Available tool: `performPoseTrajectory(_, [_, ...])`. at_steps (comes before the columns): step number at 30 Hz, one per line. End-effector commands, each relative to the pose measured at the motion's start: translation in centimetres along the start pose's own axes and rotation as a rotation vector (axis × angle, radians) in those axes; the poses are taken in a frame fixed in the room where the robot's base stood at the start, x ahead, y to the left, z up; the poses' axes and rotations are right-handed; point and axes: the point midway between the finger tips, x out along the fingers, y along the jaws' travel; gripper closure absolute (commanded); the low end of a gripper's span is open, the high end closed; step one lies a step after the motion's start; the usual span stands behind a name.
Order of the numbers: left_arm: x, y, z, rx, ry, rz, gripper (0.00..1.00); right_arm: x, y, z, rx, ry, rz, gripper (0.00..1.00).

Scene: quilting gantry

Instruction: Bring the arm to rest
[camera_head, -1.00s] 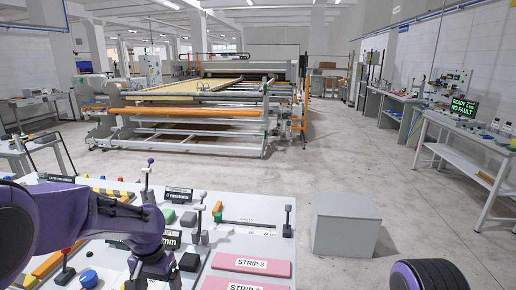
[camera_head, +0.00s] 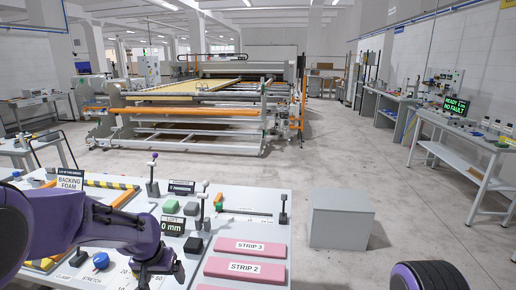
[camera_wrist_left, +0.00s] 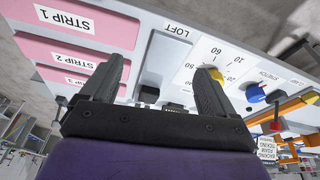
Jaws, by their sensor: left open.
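My purple left arm (camera_head: 75,230) comes in from the left over the light-grey control panel (camera_head: 285,232). The left gripper (camera_head: 155,284) is at the bottom of the head view, its fingers mostly cut off there. In the left wrist view its two dark fingers (camera_wrist_left: 160,72) are spread apart with nothing between them. Beyond them are the panel, a LOFT label (camera_wrist_left: 177,30), a yellow knob (camera_wrist_left: 213,74) and a blue knob (camera_wrist_left: 256,93). I cannot tell whether the fingers touch the panel. The right gripper does not show.
Pink strip plates STRIP 3 (camera_head: 270,247) and STRIP 2 (camera_head: 270,269) lie on the panel's right side. Small upright levers (camera_head: 283,208) stand along it. A grey box (camera_head: 341,218) stands on the floor to the right. The quilting gantry (camera_head: 200,112) is farther back, with clear floor between.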

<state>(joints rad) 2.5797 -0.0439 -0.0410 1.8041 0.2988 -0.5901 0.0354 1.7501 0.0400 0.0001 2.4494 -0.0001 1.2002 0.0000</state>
Motion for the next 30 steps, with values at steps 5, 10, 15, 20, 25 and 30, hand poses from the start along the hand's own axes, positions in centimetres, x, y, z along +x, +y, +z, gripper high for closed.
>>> performPoseTrajectory(5, [1.6,-0.3,-0.8,-0.094,0.15,-0.006,0.11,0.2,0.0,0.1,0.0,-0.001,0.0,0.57])
performPoseTrajectory(10, [5.9,-1.3,0.8,-0.222,0.296,-0.023,0.11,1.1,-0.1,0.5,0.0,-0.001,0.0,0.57])
performPoseTrajectory(15, [14.2,-3.6,9.4,-0.402,0.42,-0.082,0.11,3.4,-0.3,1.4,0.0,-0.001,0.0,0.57])
performPoseTrajectory(20, [20.2,-5.7,22.6,-0.527,0.417,-0.175,0.11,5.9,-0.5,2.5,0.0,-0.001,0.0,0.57])
performPoseTrajectory(25, [23.1,-6.1,35.2,-0.548,0.237,-0.247,0.11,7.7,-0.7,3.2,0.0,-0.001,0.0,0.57])
performPoseTrajectory(30, [24.5,-6.0,41.3,-0.539,0.107,-0.28,0.11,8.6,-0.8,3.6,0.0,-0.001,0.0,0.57])
